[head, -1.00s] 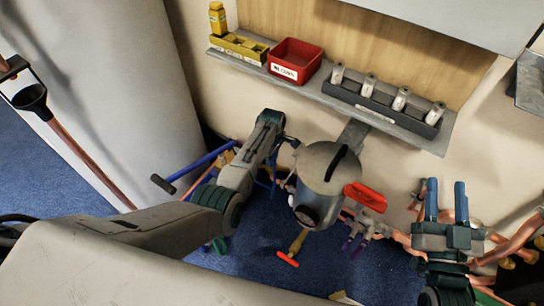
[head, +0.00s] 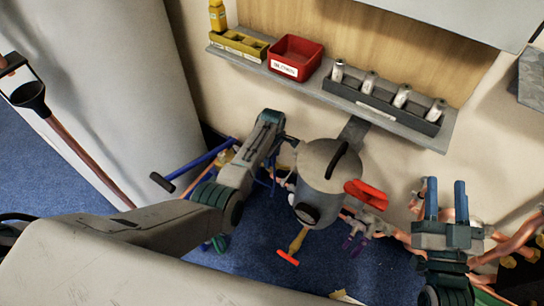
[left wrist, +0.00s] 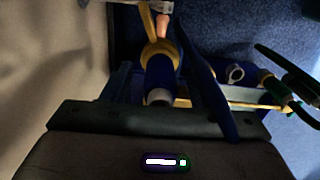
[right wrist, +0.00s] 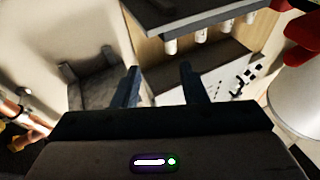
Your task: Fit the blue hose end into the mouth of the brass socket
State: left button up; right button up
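In the left wrist view a short dark blue hose piece (left wrist: 161,74) with a pale grey end lies between the fingers of my left gripper (left wrist: 160,82). A gap shows between the left finger and the blue piece, so the gripper looks open around it. A brass ring-like part (left wrist: 157,49), probably the socket, is just beyond, with a copper-coloured tube above it. I cannot tell whether the blue piece is inside it. In the head view my left fingers are hidden. My right gripper (head: 446,201) is open and empty, also in the right wrist view (right wrist: 159,72).
A grey canister (head: 326,168) and red handle (head: 367,194) stand right of my left arm. Copper pipes (head: 520,240) lie near my right gripper. A wall shelf (head: 455,128) holds a red bin (head: 296,57).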

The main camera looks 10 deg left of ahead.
jog(key=shift+r, duration=0.1)
pick_arm(q)
jog(key=shift+r, duration=0.1)
notch_tip(320, 180, up, 5)
jog(key=shift+f+p, duration=0.15)
jog(key=shift+p, duration=0.9)
notch_tip(320, 180, up, 6)
jog(key=shift+f+p, duration=0.1)
jog(key=shift+p, duration=0.75)
pick_arm(e)
jog(key=s+a+f+g, duration=0.1)
jog(key=s+f+g, duration=0.3)
jog(key=f, duration=0.4)
jog(key=s+f+g, duration=0.5)
jog(key=f+g, duration=0.2)
jog(key=f, duration=0.1)
jog(key=shift+a+f+m+g, duration=0.3)
jog(key=shift+a+f, duration=0.1)
pick_arm(q)
jog(key=shift+s, duration=0.1)
